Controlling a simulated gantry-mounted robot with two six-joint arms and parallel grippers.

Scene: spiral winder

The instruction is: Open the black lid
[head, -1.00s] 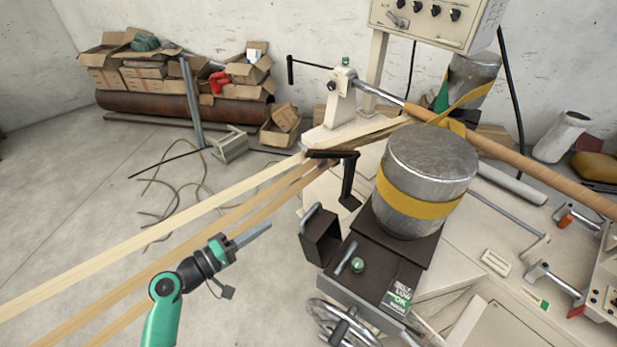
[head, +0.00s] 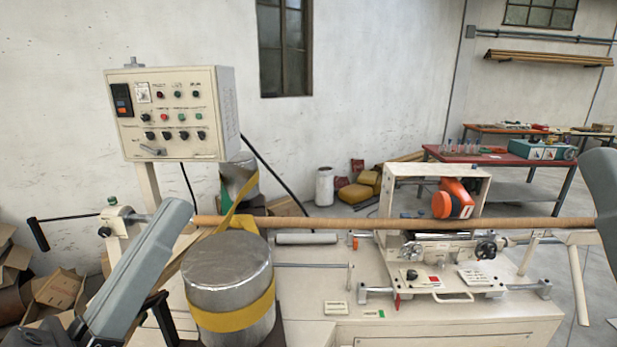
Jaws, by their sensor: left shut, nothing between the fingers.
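A black cover (head: 121,98) sits at the upper left of the beige control box (head: 175,115). It looks flat against the box face; whether it is closed is too small to tell. My left gripper (head: 177,210) is large and close to the camera at the lower left, shut and empty. It points up and to the right, below the control box in the picture and apart from the cover. It hides part of the machine behind it. A grey part of my right arm (head: 603,190) shows at the right edge; its gripper is out of view.
A metal drum with a yellow band (head: 228,275) stands right of my left gripper. A long brown tube (head: 400,223) crosses the machine. A crank handle (head: 40,232) sticks out at the left.

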